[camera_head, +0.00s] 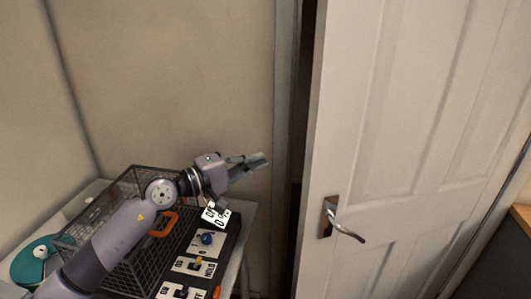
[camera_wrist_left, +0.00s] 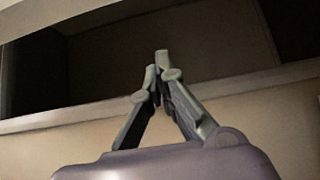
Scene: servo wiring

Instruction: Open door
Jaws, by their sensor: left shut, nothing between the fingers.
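The white panelled door (camera_head: 385,120) fills the right of the head view. It stands ajar, with a dark gap (camera_head: 304,90) between its left edge and the frame. A metal lever handle (camera_head: 343,222) sits on a plate near the door's left edge. My left gripper (camera_head: 262,161) is to the left of the gap, apart from the door and handle in the picture. It is shut and empty. In the left wrist view its fingertips (camera_wrist_left: 156,65) meet in front of a pale frame edge and a dark opening (camera_wrist_left: 150,55). My right gripper is not in view.
Below my left arm, a table holds a black wire basket (camera_head: 125,215) with an orange handle and a dark board (camera_head: 195,265) with several labelled switches. A teal round object (camera_head: 35,262) lies at the left. A dark cabinet with a wooden top (camera_head: 505,255) stands at the right.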

